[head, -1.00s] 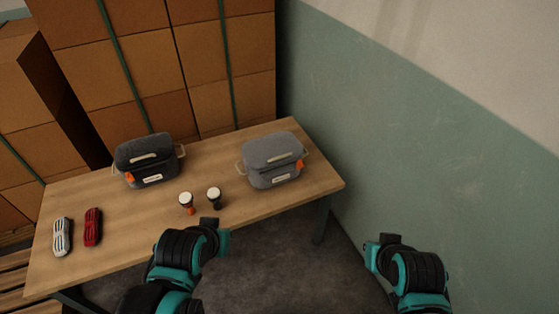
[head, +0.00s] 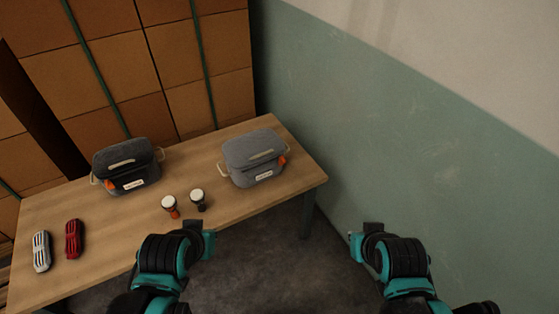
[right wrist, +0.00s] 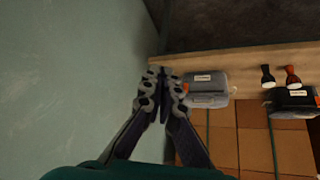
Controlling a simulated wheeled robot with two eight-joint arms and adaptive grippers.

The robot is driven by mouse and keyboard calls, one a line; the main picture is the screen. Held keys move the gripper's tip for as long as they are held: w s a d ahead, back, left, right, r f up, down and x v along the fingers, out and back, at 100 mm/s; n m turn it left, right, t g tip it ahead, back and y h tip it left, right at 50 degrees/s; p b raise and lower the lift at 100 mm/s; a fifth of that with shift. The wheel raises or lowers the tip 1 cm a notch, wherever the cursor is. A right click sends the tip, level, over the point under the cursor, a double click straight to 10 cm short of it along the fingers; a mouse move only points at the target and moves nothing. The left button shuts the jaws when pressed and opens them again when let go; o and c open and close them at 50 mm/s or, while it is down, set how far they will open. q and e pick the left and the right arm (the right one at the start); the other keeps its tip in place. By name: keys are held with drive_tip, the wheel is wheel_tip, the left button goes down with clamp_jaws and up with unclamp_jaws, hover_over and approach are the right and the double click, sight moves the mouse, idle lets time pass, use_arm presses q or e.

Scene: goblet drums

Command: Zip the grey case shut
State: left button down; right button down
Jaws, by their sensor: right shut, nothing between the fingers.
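The grey case (head: 250,168) stands at the right end of the wooden table, its lid resting down over the body. An orange tab (head: 282,160) shows at its right front corner, and a pale loop handle sits at its side. Whether the seam is zipped is too small to tell. The case also shows in the right wrist view (right wrist: 204,101). My right gripper (right wrist: 161,72) is shut and empty, apart from the case and left of it in that view. In the head view my arms show below the table, but my left gripper's fingers do not.
A dark case (head: 127,177) stands on the table (head: 225,206) to the left. Two small goblet drums, one orange-based (head: 169,205) and one dark (head: 198,198), stand between. Red (head: 73,239) and whitish (head: 41,251) objects lie further left. A green wall (head: 350,130) rises close on the right.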

sight(284, 160)
drive_tip(key=c, duration=2.3)
unclamp_jaws()
